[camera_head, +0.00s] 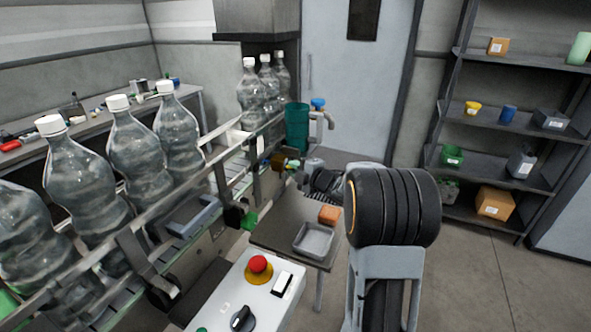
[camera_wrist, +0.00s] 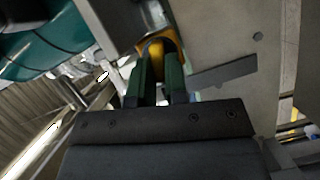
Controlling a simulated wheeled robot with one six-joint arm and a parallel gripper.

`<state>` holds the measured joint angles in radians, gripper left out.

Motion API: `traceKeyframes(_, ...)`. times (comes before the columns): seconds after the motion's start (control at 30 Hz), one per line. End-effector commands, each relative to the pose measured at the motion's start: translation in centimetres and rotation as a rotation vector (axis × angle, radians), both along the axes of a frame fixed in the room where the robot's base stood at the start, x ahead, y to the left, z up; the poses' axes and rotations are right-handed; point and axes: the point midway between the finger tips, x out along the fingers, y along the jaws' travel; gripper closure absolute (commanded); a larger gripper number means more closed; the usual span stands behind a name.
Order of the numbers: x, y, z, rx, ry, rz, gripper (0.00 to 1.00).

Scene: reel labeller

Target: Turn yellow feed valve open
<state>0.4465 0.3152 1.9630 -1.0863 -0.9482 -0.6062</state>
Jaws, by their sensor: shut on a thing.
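The yellow feed valve (camera_wrist: 160,46) shows in the wrist view at the top middle, mounted beside a grey metal panel. My gripper (camera_wrist: 157,64) has its two dark green fingers on either side of the yellow handle and is shut on it. The fingers hide part of the handle. In the head view my gripper (camera_head: 297,168) reaches left to the conveyor's side, where a small patch of yellow shows. The valve's turn angle cannot be made out.
A conveyor with several clear bottles (camera_head: 137,152) runs along the left. A teal cylinder (camera_head: 297,124) stands close to the valve. A small table with a grey tray (camera_head: 313,240) and a control box with a red button (camera_head: 258,264) are in front. A shelf (camera_head: 500,170) stands right.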

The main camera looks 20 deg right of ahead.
Motion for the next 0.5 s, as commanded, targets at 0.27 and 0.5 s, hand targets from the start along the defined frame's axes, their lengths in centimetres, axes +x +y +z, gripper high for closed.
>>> traceKeyframes(0.27, 0.01, -0.01, -1.15, -0.106, -0.099, 0.0, 1.0)
traceKeyframes(0.5, -0.01, 0.01, -0.75, -0.178, -0.163, 0.0, 1.0)
